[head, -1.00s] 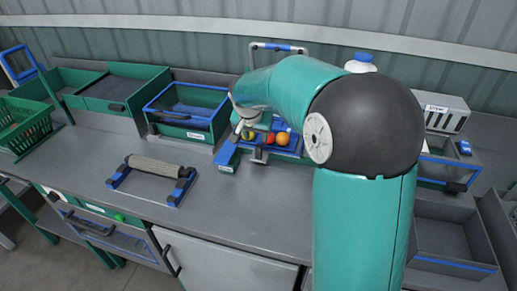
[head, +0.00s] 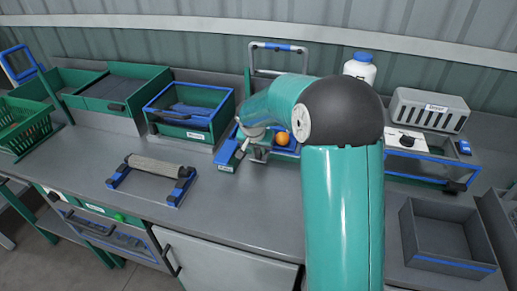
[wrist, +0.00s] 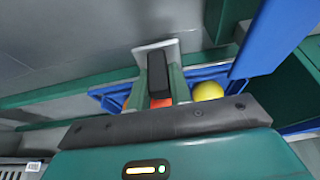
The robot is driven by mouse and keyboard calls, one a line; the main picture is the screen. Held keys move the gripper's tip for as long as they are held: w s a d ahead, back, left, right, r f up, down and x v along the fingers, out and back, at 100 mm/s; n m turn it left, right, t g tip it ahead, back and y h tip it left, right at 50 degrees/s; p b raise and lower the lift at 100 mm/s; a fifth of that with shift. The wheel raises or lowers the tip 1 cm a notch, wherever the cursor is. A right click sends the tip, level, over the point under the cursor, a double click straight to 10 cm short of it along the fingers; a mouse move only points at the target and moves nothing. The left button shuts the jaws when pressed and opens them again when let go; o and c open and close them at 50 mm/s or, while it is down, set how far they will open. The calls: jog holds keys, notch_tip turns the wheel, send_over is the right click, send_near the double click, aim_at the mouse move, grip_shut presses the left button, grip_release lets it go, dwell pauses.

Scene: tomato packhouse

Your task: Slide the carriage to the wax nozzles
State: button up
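A blue-edged carriage-like tray (head: 287,150) sits on the bench behind my arm, with an orange tomato (head: 282,138) in it. In the wrist view, a yellow tomato (wrist: 208,91) and part of a red one (wrist: 160,102) show in the blue tray. My gripper (head: 246,142) is low at the tray's left front, partly hidden by my wrist. In the wrist view, a dark upright piece (wrist: 158,72) with a pale plate stands at the fingers; I cannot tell whether they grip it. No wax nozzles can be made out for certain; a grey hoop with a blue band (head: 278,47) stands behind.
A roller on a blue-ended stand (head: 155,165) lies to the left, with clear bench around it. A green bin (head: 190,131) stands close left of the tray. A white bottle (head: 359,70), a grey labelled unit (head: 428,110) and an empty grey box (head: 440,262) are to the right.

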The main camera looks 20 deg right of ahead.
grip_shut()
jog(key=s+d, duration=0.5)
jog(key=d, duration=0.2)
jog(key=s+d, duration=0.5)
jog(key=d, duration=0.3)
jog(key=s+d, duration=0.5)
jog(key=d, duration=0.2)
jog(key=shift+s+d, duration=0.1)
jog(key=shift+d, duration=0.15)
jog(key=o, duration=0.6)
grip_release()
jog(key=shift+c, duration=0.2)
jog(key=shift+a, duration=0.1)
jog(key=v, duration=1.3)
jog(key=shift+r, duration=0.4)
